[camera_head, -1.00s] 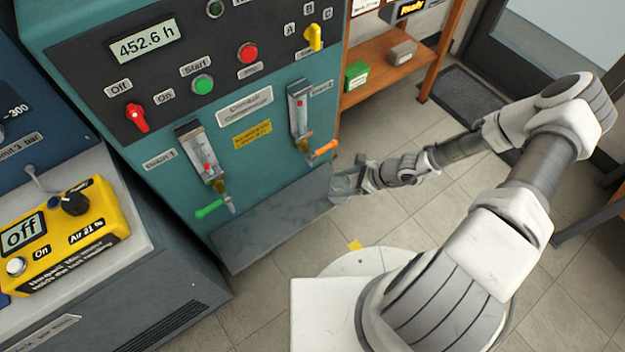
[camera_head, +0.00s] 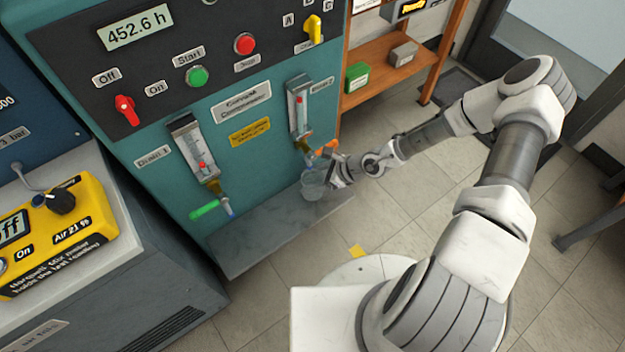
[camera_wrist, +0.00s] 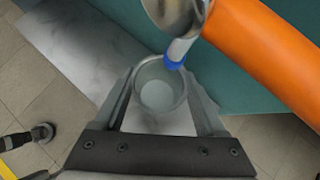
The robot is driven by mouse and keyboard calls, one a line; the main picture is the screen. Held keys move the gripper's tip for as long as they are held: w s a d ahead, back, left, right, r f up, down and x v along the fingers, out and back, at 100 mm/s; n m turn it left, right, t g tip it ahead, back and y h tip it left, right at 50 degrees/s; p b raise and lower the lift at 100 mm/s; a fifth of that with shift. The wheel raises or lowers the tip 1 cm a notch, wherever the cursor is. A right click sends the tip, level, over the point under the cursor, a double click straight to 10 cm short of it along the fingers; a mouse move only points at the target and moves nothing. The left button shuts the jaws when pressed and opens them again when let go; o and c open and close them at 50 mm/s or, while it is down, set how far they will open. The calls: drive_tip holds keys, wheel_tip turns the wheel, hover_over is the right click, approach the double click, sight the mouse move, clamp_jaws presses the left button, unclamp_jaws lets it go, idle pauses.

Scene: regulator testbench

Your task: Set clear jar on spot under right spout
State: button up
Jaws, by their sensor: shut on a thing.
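The clear jar (camera_head: 313,184) is upright between the fingers of my gripper (camera_head: 326,178), at the right part of the grey shelf (camera_head: 262,235). In the wrist view the jar (camera_wrist: 159,92) is seen from above, with both fingers of my gripper (camera_wrist: 160,100) shut around it. The right spout has an orange handle (camera_head: 326,149); in the wrist view its blue-tipped spout (camera_wrist: 178,52) is over the jar's far rim. I cannot tell whether the jar's base touches the shelf.
The left spout with a green handle (camera_head: 204,212) hangs over the shelf's left part. The large orange handle (camera_wrist: 265,55) is close to my gripper at upper right in the wrist view. The shelf between the spouts is clear.

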drive_tip(key=shift+f, duration=0.2)
drive_tip(key=o, duration=1.5)
drive_tip(key=shift+d+r, duration=0.15)
drive_tip(key=shift+r, duration=0.2)
drive_tip(key=p+v, duration=0.7)
drive_tip(key=v, duration=0.4)
drive_tip(key=shift+s+d+p, duration=0.15)
drive_tip(key=shift+d+p, duration=0.05)
drive_tip(key=shift+p, duration=0.15)
drive_tip(key=shift+r, duration=0.1)
